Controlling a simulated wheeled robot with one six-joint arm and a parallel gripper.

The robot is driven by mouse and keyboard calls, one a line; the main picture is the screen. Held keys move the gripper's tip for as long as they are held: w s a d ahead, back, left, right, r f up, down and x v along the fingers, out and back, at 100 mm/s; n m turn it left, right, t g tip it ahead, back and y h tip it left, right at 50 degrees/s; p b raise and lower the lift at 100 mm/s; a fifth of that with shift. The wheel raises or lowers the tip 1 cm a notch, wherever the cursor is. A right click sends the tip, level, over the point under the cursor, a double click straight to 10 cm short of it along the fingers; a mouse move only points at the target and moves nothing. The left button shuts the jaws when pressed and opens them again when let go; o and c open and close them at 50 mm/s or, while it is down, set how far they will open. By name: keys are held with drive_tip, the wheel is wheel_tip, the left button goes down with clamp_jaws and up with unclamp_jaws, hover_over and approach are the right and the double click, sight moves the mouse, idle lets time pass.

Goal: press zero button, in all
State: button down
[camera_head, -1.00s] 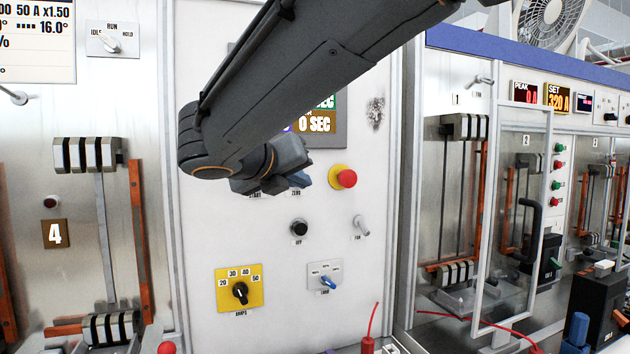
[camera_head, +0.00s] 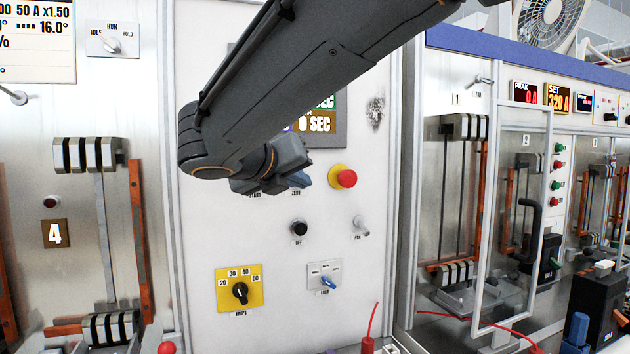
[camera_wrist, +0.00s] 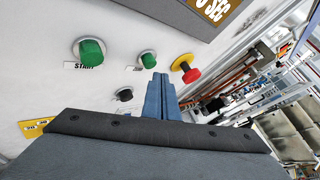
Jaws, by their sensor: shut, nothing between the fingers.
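The zero button shows in the wrist view as a small green button (camera_wrist: 148,59) on the white panel, between the larger green START button (camera_wrist: 90,52) and the red mushroom button. My gripper (camera_wrist: 159,78) is shut and empty, its blue fingers together. The fingertips appear just below and in front of the zero button; whether they touch it cannot be told. In the head view, my blue fingertips (camera_head: 303,179) are just above the ZERO label, and my gripper and arm hide the button itself. The timer display (camera_head: 315,123) reads 0 SEC on its lower line.
A red mushroom button (camera_head: 346,178) on a yellow base sits close right of my fingertips. Below are the black OFF button (camera_head: 299,228), the FAN toggle (camera_head: 361,228), the yellow AMPS dial (camera_head: 239,289) and the LOAD knob (camera_head: 327,281). The panel front is otherwise flat and clear.

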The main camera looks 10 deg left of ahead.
drive_tip(key=shift+w+a, duration=0.1)
drive_tip(key=shift+w, duration=0.05)
drive_tip(key=shift+w+a+p, duration=0.1)
drive_tip(key=shift+w+p, duration=0.05)
drive_tip(key=shift+p, duration=0.25)
drive_tip(key=shift+w+a+p, duration=0.25)
drive_tip(key=shift+w+p, duration=0.05)
drive_tip(key=shift+w, duration=0.15)
idle(0.8)
drive_tip(key=shift+s, duration=0.1)
drive_tip(key=shift+s+d, duration=0.45)
drive_tip(key=shift+s, duration=0.25)
drive_tip(key=s+d, duration=0.1)
drive_tip(key=s+p, duration=0.1)
drive_tip(key=s, duration=0.1)
drive_tip(key=s+d, duration=0.1)
drive_tip(key=shift+s+d, duration=0.15)
drive_tip(key=shift+d, duration=0.2)
idle(0.3)
idle(0.4)
